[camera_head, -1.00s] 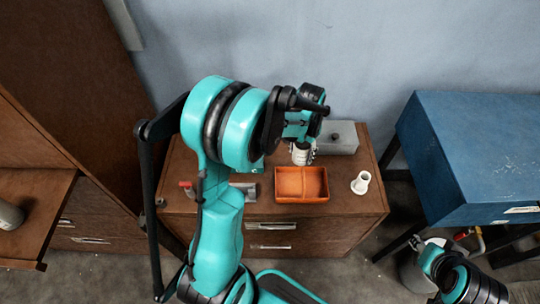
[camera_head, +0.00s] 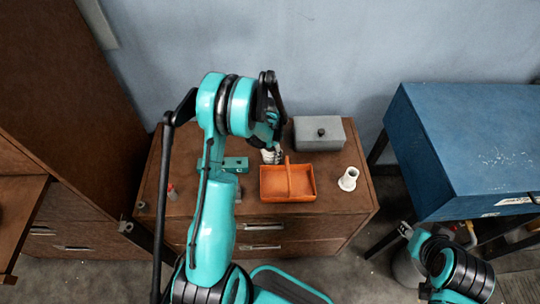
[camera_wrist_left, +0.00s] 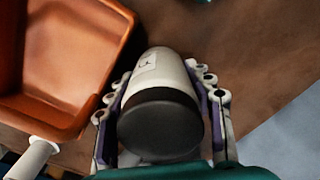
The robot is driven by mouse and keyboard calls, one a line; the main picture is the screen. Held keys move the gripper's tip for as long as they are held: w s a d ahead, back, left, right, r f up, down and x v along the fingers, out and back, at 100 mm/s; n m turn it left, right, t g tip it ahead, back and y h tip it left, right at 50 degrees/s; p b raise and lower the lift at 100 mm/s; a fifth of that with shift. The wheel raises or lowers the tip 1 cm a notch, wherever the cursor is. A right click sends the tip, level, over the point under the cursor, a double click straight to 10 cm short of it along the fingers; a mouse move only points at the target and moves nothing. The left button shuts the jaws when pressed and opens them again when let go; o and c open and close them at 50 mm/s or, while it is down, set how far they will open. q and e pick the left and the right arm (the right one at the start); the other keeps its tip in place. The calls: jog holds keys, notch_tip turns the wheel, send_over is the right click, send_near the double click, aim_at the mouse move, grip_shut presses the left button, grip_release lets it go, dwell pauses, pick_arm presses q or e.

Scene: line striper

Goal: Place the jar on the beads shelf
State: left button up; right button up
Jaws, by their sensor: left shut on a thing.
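The jar (camera_wrist_left: 165,80) is pale with a dark lid and a small label. In the left wrist view it lies between both fingers of my left gripper (camera_wrist_left: 162,105), which is shut on it, lid toward the camera. In the head view my left gripper (camera_head: 271,156) is over the low brown cabinet, just behind and left of the orange caddy; my arm hides part of this area. I cannot tell whether the jar touches the cabinet top. My right gripper (camera_head: 405,229) is small at the lower right, its jaws unclear. I cannot make out which shelf is the beads shelf.
The orange caddy (camera_head: 303,193) stands on the low cabinet (camera_head: 345,208), with a white flanged piece (camera_head: 348,179) to its right and a grey box (camera_head: 319,134) behind. A tall brown cabinet with a shelf (camera_head: 20,222) is at left, a blue bench (camera_head: 475,150) at right.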

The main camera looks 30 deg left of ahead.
pick_arm(q)
jog(key=shift+f, duration=0.15)
jog(key=o, duration=1.2)
jog(key=shift+f, duration=0.2)
jog(key=o, duration=0.4)
jog(key=shift+r, duration=0.15)
